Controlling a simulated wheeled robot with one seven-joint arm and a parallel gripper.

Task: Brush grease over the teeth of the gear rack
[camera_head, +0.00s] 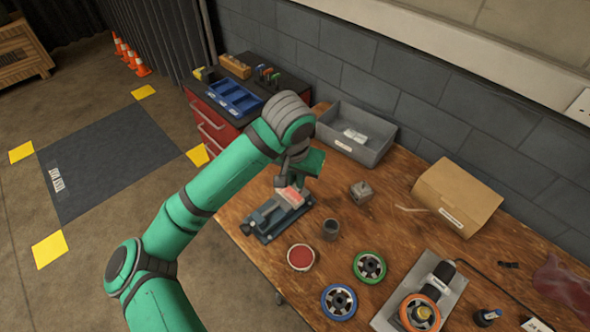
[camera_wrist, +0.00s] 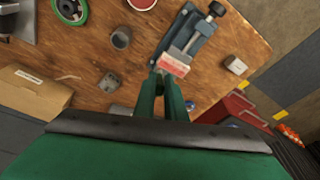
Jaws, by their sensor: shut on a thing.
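My gripper (camera_wrist: 166,82) is shut, its two fingers close together, on a small red-and-white piece (camera_wrist: 173,65) at their tips. This piece also shows in the head view (camera_head: 291,196). It may be the brush, but it is too small to tell. It is over or against a blue-grey vise (camera_head: 268,219), which also shows in the wrist view (camera_wrist: 197,35); contact is unclear. I cannot make out the gear rack or its teeth; the piece and gripper hide part of the vise. A round tin with a red top (camera_head: 300,257) stands in front of the vise.
A metal cup (camera_head: 330,230) and a small metal block (camera_head: 361,192) stand right of the vise. A grey bin (camera_head: 355,138) and a cardboard box (camera_head: 457,197) are at the back. Green (camera_head: 369,267) and blue (camera_head: 339,302) wheels lie in front. Bare wood lies between them.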

